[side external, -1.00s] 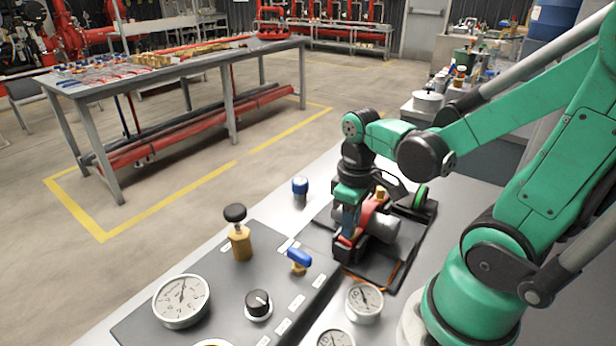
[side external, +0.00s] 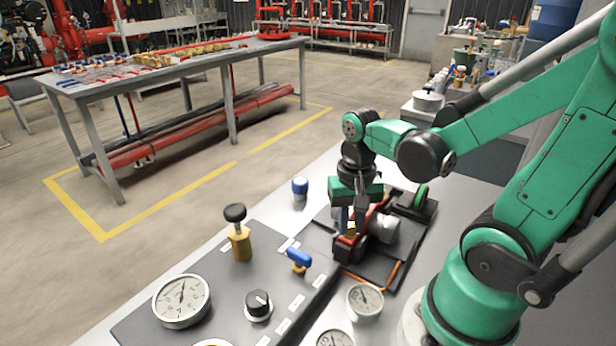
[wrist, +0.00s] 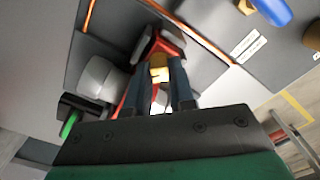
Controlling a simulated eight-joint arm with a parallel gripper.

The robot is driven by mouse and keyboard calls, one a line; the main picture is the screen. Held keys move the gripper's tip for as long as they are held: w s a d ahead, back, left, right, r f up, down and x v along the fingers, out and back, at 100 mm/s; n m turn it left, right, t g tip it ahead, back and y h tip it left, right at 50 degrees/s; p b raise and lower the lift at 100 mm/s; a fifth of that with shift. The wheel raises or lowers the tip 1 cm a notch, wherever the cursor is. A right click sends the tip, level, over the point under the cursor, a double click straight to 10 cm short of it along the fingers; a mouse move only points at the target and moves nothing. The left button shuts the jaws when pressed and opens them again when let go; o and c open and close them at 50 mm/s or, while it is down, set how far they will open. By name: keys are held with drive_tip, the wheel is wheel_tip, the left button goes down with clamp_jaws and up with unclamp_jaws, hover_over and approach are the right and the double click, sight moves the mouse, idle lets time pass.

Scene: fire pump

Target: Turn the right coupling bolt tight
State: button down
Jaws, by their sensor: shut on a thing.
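A small red pump (side external: 344,250) with a grey cylindrical motor (side external: 384,229) sits on a dark mat on the bench. A brass-coloured coupling bolt (side external: 351,229) stands on the pump's near end. It also shows in the wrist view (wrist: 160,73), between the two blue-grey fingers. My gripper (side external: 350,222) points down from above and is shut on this bolt. In the wrist view my gripper (wrist: 164,80) has one finger on each side of the bolt. The bolt's lower part and much of the red body are hidden by the fingers and palm.
A panel with gauges (side external: 182,300), a black knob (side external: 258,304), a blue-handled valve (side external: 299,259) and a brass valve (side external: 238,234) lies at the near left. A blue-capped fitting (side external: 300,188) stands left of the pump. An orange line (side external: 392,275) edges the mat.

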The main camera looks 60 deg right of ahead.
sight(351, 225)
drive_tip(key=shift+m, duration=0.8)
drive_tip(key=c, duration=0.7)
unclamp_jaws()
drive_tip(key=shift+c, duration=0.2)
drive_tip(key=shift+r, duration=0.15)
drive_tip(key=shift+r, duration=2.65)
drive_tip(key=w+a+r+n+t, duration=0.2)
drive_tip(key=w+a+n+t, duration=0.4)
drive_tip(key=n, duration=0.5)
drive_tip(key=shift+a+t, duration=0.15)
drive_tip(key=shift+t, duration=0.45)
